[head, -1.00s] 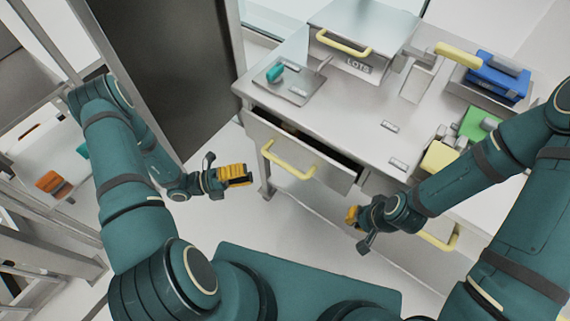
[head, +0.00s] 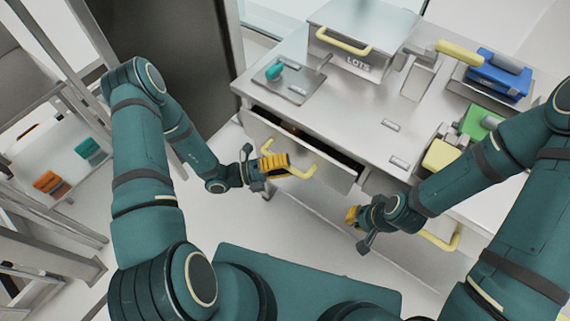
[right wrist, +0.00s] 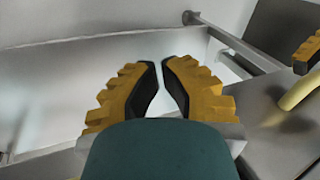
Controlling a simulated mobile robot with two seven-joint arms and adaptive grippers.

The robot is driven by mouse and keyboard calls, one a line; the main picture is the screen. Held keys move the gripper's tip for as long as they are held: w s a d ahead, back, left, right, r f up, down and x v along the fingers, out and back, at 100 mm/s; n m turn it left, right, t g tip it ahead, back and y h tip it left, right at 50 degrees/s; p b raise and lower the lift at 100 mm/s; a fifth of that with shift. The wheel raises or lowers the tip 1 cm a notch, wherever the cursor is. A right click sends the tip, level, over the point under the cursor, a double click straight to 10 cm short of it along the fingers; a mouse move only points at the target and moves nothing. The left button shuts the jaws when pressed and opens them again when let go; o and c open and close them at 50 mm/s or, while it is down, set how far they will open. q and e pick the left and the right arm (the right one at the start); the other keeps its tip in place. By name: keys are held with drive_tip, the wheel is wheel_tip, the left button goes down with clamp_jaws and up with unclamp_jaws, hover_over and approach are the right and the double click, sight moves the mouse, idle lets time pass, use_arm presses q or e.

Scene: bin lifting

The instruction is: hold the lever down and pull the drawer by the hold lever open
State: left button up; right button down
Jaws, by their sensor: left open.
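The left drawer (head: 305,155) of the bench stands partly open, with a dark gap behind its front. Its yellow handle (head: 305,172) is partly covered by my left gripper (head: 284,161), which is open at the handle's left part; I cannot tell whether it touches. The handle and one left finger also show at the right edge of the right wrist view (right wrist: 300,92). A teal-knobbed lever (head: 275,71) sits on a plate on the bench top above this drawer, with no gripper at it. My right gripper (head: 350,215) is empty, fingertips nearly together, in front of the bench.
A box marked LOTS (head: 345,55) stands at the back. A yellow-gripped lever (head: 460,54) and a blue bin (head: 497,76) are at the right back. Another yellow drawer handle (head: 440,241) lies below my right forearm. A rack (head: 65,165) stands at left.

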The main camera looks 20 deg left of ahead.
use_arm(q)
drive_tip(key=shift+c, duration=0.5)
clamp_jaws()
drive_tip(key=shift+s, duration=0.1)
drive_tip(key=s+a+p, duration=0.1)
drive_tip(key=s+a, duration=0.2)
drive_tip(key=s, duration=0.6)
drive_tip(key=s+a+p, duration=0.1)
drive_tip(key=s+a, duration=0.3)
drive_tip(key=s, duration=0.6)
drive_tip(key=shift+s, duration=0.3)
drive_tip(key=shift+o, duration=0.5)
unclamp_jaws()
drive_tip(key=shift+a, duration=0.15)
